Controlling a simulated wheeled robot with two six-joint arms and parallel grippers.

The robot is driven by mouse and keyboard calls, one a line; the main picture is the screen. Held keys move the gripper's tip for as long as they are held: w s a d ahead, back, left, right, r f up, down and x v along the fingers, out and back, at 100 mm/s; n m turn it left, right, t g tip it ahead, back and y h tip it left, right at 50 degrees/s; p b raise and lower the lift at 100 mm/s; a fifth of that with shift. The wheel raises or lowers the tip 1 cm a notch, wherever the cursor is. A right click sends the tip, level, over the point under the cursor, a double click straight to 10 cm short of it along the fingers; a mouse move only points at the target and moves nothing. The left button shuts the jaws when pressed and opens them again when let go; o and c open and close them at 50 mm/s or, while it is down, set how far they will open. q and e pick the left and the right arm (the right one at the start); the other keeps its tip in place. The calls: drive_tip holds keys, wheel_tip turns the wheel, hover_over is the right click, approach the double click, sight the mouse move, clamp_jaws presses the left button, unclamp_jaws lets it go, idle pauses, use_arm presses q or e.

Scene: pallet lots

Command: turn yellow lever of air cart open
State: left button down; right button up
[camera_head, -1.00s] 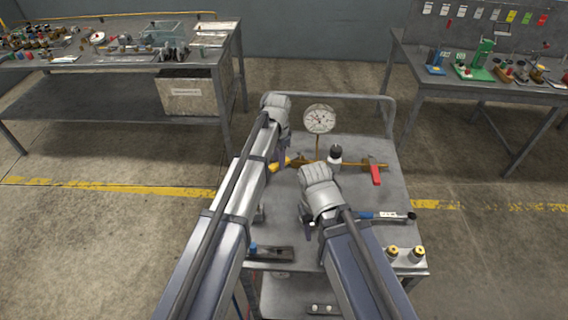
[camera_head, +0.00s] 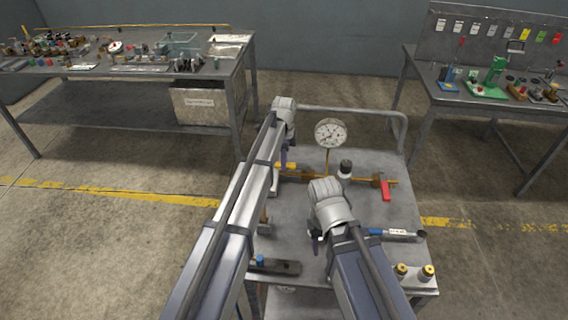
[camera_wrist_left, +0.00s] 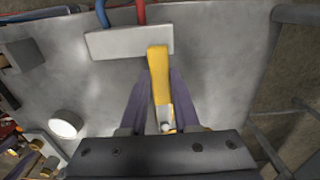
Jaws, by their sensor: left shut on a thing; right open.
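The air cart (camera_head: 290,215) is a grey cart with a brass pipe (camera_head: 310,178) across its top. The yellow lever (camera_wrist_left: 158,72) lies between the two purple fingers of my left gripper (camera_wrist_left: 161,88) in the left wrist view, its end reaching beyond the fingertips. In the head view, my left gripper (camera_head: 286,156) is at the left end of the pipe and hides most of the lever. My right gripper (camera_head: 315,240) is open and empty over the middle of the cart top, apart from the pipe.
A round gauge (camera_head: 330,132) stands above the pipe. A red lever (camera_head: 385,190) is at the pipe's right end. A blue-handled tool (camera_head: 395,233) and two brass-topped fittings (camera_head: 414,273) lie at the right. A dark block (camera_head: 275,266) lies at the front left.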

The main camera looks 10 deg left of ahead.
use_arm(q)
drive_tip(key=shift+w, duration=0.2)
idle(0.4)
drive_tip(key=c, duration=0.6)
unclamp_jaws()
drive_tip(key=shift+c, duration=0.2)
wheel_tip(320, 180, up, 8)
drive_tip(key=p, duration=0.8)
drive_tip(key=shift+f, duration=0.1)
use_arm(e)
wheel_tip(320, 180, up, 8)
drive_tip(key=shift+f, duration=0.1)
use_arm(q)
drive_tip(key=shift+s, duration=0.15)
